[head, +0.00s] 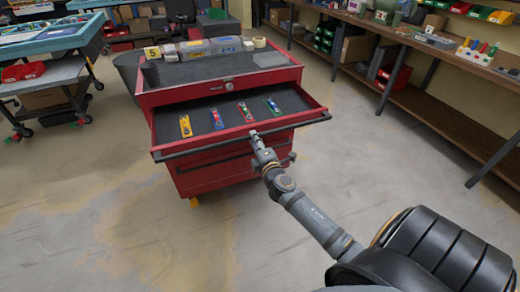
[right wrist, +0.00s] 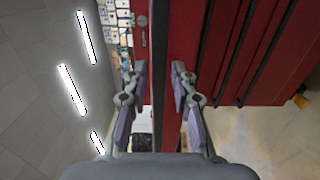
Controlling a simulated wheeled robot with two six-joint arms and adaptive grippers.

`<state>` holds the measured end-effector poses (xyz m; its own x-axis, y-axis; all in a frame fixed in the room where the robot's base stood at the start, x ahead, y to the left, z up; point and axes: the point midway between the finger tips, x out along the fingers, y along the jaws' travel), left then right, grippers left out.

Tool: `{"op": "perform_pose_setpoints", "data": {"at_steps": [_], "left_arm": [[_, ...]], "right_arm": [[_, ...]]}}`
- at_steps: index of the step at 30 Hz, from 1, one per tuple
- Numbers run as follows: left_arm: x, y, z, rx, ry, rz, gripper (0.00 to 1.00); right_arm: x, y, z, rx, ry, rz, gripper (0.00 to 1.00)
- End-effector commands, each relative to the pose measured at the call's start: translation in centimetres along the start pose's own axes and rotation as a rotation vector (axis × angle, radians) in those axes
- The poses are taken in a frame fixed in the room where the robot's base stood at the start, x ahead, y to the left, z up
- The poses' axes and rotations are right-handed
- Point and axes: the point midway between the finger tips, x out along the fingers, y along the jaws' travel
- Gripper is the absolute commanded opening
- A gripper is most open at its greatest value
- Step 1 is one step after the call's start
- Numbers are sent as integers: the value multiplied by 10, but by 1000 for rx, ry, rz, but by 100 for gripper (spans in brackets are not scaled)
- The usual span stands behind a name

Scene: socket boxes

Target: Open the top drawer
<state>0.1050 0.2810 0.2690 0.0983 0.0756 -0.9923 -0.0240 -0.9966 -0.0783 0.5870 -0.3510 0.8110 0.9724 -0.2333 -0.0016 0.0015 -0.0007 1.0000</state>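A red tool cabinet (head: 220,168) stands in the middle of the head view, and its top drawer (head: 281,126) is pulled well out. The drawer has a dark handle bar along its front. Several small coloured tools lie on its dark floor. My right gripper (head: 256,138) is at the middle of the drawer's front edge. My left gripper is not in view.
A wooden workbench (head: 430,100) runs along the right, and a blue-topped cart (head: 48,40) stands at the left. The floor (head: 90,200) in front of the cabinet is clear.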

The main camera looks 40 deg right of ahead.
Motion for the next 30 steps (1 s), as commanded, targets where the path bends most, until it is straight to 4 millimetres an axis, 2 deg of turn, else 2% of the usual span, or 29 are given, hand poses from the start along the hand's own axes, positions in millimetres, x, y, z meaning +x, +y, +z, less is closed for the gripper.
{"op": "perform_pose_setpoints", "data": {"at_steps": [6, 12, 17, 30], "left_arm": [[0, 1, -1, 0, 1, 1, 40], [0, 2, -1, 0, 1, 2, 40], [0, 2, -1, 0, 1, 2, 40], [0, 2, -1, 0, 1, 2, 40]], "right_arm": [[-55, -1, 0, -3, 2, -3, 25], [-88, -1, 0, -2, 0, -2, 25], [-96, 0, 0, -1, -1, 0, 25], [-96, 0, 0, -1, -1, 0, 25]]}}
